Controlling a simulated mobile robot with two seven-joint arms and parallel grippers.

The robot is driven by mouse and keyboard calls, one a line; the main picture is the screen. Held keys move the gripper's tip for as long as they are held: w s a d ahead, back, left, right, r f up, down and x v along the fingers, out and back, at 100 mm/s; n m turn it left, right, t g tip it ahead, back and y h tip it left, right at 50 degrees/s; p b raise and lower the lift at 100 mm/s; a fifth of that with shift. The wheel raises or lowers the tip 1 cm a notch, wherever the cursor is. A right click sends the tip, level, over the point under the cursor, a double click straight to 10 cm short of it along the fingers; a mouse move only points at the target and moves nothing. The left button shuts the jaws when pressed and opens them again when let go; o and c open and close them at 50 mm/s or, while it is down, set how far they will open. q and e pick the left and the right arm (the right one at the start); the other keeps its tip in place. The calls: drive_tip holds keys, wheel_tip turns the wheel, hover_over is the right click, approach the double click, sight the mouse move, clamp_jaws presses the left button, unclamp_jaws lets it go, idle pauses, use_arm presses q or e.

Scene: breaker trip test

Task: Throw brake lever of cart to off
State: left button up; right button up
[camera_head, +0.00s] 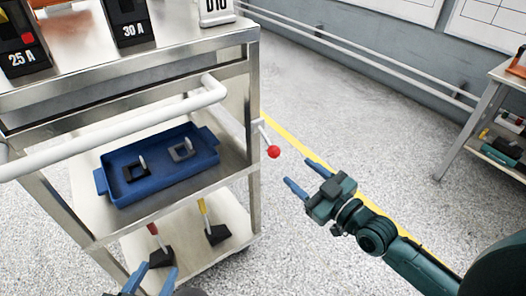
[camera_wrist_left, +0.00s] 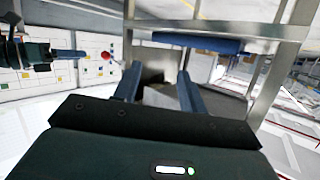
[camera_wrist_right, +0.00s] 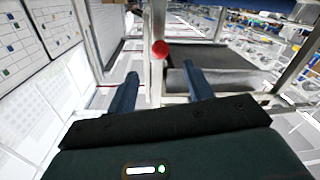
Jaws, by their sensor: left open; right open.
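The cart (camera_head: 245,160) stands at the left of the head view. Its brake lever is a short light rod with a red ball knob (camera_head: 273,152) on the cart's right side, sloping down to the right. My right gripper (camera_head: 307,175) is open and empty, to the right of and a little below the knob, apart from it. In the right wrist view the red knob (camera_wrist_right: 160,48) shows ahead, between and beyond the open fingers (camera_wrist_right: 160,92). My left gripper (camera_head: 150,280) is open and empty at the bottom, in front of the cart. The knob also shows in the left wrist view (camera_wrist_left: 106,56).
The cart has a white push handle (camera_head: 120,128) across its front. A blue tray (camera_head: 160,182) sits on the middle shelf, and two dark-based levers stand on the bottom shelf. Breakers stand on top. Open floor lies right of the cart, towards a table (camera_head: 490,95).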

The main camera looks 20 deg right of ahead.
sight(278, 155)
drive_tip(key=b+x, duration=0.2)
drive_tip(key=x, duration=0.8)
drive_tip(key=shift+w+a, duration=0.15)
drive_tip(key=shift+w, duration=0.2)
use_arm(q)
drive_tip(key=shift+w+d+r+m+t+h, duration=0.1)
drive_tip(key=shift+w+d+m+t+h, duration=0.2)
drive_tip(key=shift+t, duration=0.6)
use_arm(e)
drive_tip(key=shift+x, duration=0.8)
clamp_jaws()
